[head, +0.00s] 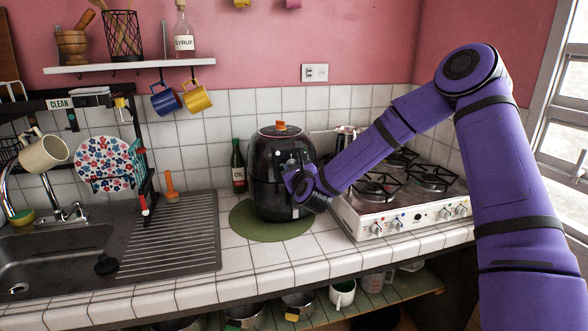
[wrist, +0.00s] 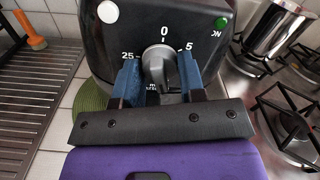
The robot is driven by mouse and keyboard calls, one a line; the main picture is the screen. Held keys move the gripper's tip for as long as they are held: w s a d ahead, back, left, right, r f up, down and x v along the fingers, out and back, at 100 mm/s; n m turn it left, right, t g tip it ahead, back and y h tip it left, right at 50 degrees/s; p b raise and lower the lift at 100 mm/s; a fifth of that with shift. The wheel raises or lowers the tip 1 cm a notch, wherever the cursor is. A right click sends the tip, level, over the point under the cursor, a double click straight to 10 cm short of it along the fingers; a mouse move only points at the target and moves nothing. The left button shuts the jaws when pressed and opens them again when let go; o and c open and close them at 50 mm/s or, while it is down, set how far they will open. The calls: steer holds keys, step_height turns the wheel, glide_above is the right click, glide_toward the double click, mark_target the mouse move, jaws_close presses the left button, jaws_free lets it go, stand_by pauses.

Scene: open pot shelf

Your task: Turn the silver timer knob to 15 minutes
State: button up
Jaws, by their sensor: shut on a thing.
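The black air fryer (head: 270,190) stands on a green round mat on the tiled counter. Its silver timer knob (wrist: 160,62) faces me in the wrist view, with 25, 0 and 5 printed around it. A small mark at the knob's top edge appears to be near the 0. My gripper (wrist: 158,72) has one blue finger on each side of the knob and is shut on it. In the head view my gripper (head: 300,182) is against the fryer's front and hides the knob.
A white gas stove (head: 385,222) with black grates stands to the right, with a metal pot (wrist: 268,30) behind my gripper's right side. A dark green bottle (head: 238,168) is left of the fryer. The sink and drainboard (head: 185,235) lie farther left.

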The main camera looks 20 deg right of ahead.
steer(key=shift+f, duration=0.1)
steer(key=o, duration=0.9)
steer(key=s, duration=1.1)
steer(key=shift+w, duration=0.1)
